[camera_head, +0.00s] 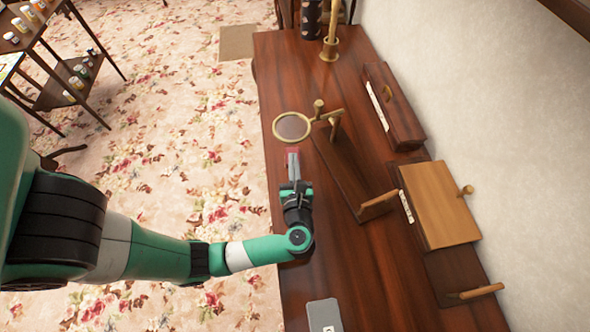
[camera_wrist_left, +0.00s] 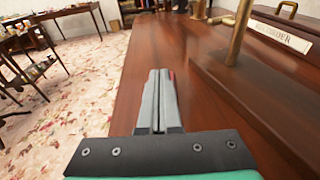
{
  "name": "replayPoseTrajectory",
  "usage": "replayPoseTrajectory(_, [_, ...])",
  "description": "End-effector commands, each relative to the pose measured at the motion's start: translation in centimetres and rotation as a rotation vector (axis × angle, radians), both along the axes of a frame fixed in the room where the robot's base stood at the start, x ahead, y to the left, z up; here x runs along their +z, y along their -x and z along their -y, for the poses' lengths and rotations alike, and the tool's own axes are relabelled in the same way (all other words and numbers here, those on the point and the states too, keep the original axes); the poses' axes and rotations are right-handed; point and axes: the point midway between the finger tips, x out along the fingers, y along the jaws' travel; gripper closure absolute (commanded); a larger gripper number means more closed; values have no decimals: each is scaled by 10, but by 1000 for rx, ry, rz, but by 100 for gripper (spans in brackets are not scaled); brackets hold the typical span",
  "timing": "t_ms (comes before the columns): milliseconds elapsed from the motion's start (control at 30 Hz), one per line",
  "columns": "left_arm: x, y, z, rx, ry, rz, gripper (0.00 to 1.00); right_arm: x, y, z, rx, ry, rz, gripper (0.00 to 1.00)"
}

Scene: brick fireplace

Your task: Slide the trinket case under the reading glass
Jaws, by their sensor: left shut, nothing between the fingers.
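The reading glass (camera_head: 292,127) is a round lens in a brass rim, held out over the left part of the dark wooden top by a brass arm. My left gripper (camera_head: 293,153) is shut and empty, low over the wood and pointing at the lens from its near side. A small red thing (camera_head: 290,150), which seems to be the trinket case, shows at the fingertips, just on the near side of the rim. In the left wrist view only a sliver of red (camera_wrist_left: 172,76) shows past the fingers (camera_wrist_left: 160,75); the rest is hidden. My right gripper is not in view.
A brass post (camera_wrist_left: 240,30) stands right of the fingers. Wooden stands with pegs and a light wooden box (camera_head: 437,203) fill the right side. A grey labelled object (camera_head: 323,315) lies at the near edge. Bare wood lies left, along the table edge.

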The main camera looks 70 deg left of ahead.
Motion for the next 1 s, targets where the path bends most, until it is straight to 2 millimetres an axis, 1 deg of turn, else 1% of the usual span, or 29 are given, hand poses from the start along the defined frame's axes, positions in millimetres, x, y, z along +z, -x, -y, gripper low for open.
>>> replayPoseTrajectory(33, [2,2,14,-9,0,-1,100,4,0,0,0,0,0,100])
replayPoseTrajectory(200, [2,15,55,-9,-2,1,100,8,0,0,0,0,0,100])
replayPoseTrajectory(300, [2,22,74,-7,-2,3,100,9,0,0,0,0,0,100])
replayPoseTrajectory(400, [1,26,87,-4,-2,2,100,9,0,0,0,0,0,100])
replayPoseTrajectory(533, [1,29,93,-1,-2,3,100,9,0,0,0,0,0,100])
replayPoseTrajectory(900, [2,29,91,4,-2,3,100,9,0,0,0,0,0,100])
replayPoseTrajectory(967, [8,27,86,27,4,13,100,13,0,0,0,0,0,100])
replayPoseTrajectory(1000, [18,21,82,52,18,39,100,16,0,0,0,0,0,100])
